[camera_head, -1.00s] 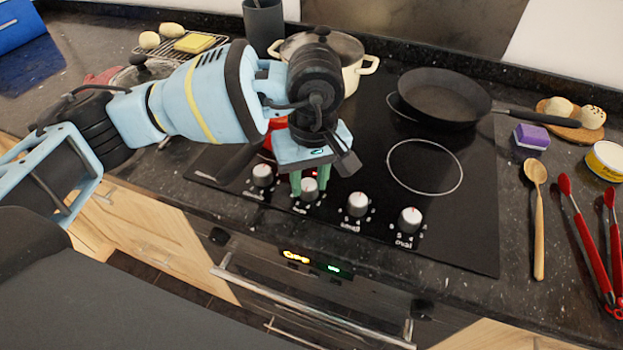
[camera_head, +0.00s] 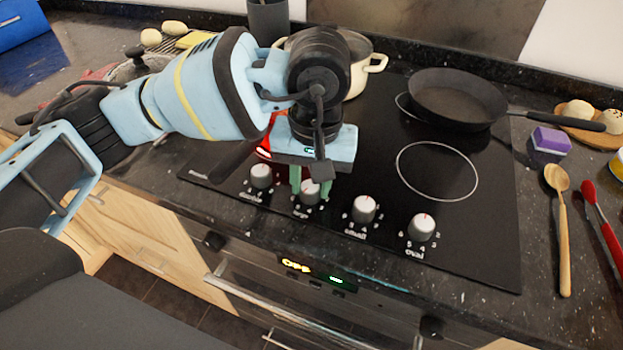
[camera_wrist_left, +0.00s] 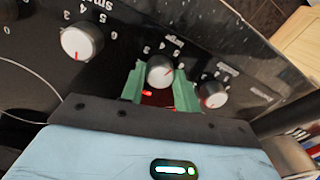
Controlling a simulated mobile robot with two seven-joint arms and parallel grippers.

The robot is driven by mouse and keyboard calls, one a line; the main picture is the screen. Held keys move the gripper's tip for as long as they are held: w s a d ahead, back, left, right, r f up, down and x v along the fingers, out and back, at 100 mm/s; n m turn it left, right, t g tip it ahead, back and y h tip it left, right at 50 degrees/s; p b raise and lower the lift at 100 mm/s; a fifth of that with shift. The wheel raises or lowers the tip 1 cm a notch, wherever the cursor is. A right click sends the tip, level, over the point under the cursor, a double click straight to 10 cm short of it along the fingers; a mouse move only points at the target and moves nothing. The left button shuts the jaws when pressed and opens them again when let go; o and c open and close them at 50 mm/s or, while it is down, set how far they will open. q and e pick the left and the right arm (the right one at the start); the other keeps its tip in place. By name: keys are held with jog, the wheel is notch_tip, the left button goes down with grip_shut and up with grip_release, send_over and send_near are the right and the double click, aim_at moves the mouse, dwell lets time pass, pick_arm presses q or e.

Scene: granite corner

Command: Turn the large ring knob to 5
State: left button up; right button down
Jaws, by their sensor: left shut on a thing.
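The large ring knob (camera_head: 309,193) is a pale round knob, second from the left on the hob's front row. The gripper body hides part of the hob behind. My right gripper is not in view.
Other knobs stand close by: one at the left (camera_head: 261,175), the small ring knob (camera_head: 364,208) and the oval knob (camera_head: 421,227). A black pan (camera_head: 458,98) and a cream pot (camera_head: 365,65) stand behind. A red patch (camera_head: 265,150) shows behind my gripper.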

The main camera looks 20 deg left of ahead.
aim_at(313, 188)
pick_arm(q)
jog(key=o, duration=1)
jog(key=shift+c, duration=0.2)
jog(key=shift+r, duration=0.15)
notch_tip(313, 188, up, 8)
jog(key=shift+d+f, duration=0.15)
jog(key=shift+f, duration=0.05)
jog(key=shift+f, duration=0.1)
